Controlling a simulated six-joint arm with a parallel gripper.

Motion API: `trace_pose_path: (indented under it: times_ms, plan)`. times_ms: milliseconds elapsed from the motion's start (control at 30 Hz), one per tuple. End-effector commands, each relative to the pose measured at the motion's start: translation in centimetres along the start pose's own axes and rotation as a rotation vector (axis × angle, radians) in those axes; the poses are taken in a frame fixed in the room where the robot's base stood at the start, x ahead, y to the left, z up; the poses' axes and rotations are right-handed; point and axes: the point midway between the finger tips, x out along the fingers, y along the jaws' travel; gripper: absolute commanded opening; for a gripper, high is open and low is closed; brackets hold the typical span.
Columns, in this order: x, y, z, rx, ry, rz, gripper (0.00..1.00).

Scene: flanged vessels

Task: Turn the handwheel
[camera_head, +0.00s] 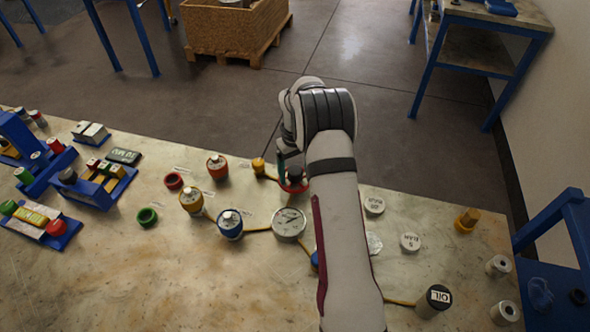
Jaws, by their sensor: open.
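A small red wheel-like part (291,188), which looks like the handwheel, is on the table along a yellow line, beside the gauge. A dark round piece sits over its middle; I cannot tell whether it is the hub or part of my gripper. My gripper (288,168) is at the end of my white arm, pointing down directly over this red part. One dark finger shows at its left edge; the other is hidden by my wrist. The gripper is open. I cannot tell whether the fingers touch the wheel. My arm hides the wheel's right side.
Blue racks (92,185) fill the left end. The front middle-left is bare.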

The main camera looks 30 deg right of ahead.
Motion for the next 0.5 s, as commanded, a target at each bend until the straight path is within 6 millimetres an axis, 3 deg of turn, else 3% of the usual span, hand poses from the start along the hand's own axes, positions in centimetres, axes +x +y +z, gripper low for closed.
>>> trace_pose_path:
  times_ms: [167,500]
  plan:
    - [-0.01,-0.01,0.00,0.000,0.000,0.000,0.80]
    - [-0.04,-0.02,0.00,0.000,0.000,-0.001,0.19]
